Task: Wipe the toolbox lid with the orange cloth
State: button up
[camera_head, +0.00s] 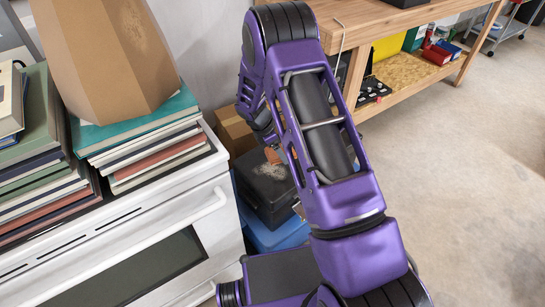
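The black toolbox (262,196) sits low between the white oven and my arm. A pale, dusty patch shows on its dark lid (268,171). A small orange-brown patch (272,156) shows at the far edge of the lid; it may be part of the orange cloth, but too little shows to be sure. My purple arm crosses in front and hides the right part of the toolbox. The end of my arm reaches down above the far side of the lid. My gripper's fingers are hidden or too small to make out, so I cannot tell what they hold.
The toolbox rests on a blue box (272,236). A cardboard box (235,132) stands behind it. The white oven (185,250), with stacked books (150,140) on top, is close on the left. A wooden workbench (385,18) stands behind. The floor at right is clear.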

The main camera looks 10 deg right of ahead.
aim_at(276, 168)
jog(key=f+n, duration=0.1)
jog(key=w+a+f+n+t, duration=0.1)
jog(key=a+f+n, duration=0.1)
jog(key=f, duration=0.1)
jog(key=shift+w+n+y, duration=0.15)
jog(key=shift+n+y, duration=0.15)
jog(key=shift+n, duration=0.1)
jog(key=shift+f+b, duration=1.15)
jog(key=shift+f, duration=0.1)
jog(key=shift+f+b, duration=0.55)
jog(key=shift+f, duration=0.15)
jog(key=shift+f+b, duration=0.3)
jog(key=shift+b, duration=0.05)
jog(key=shift+d, duration=0.1)
dwell(0.3)
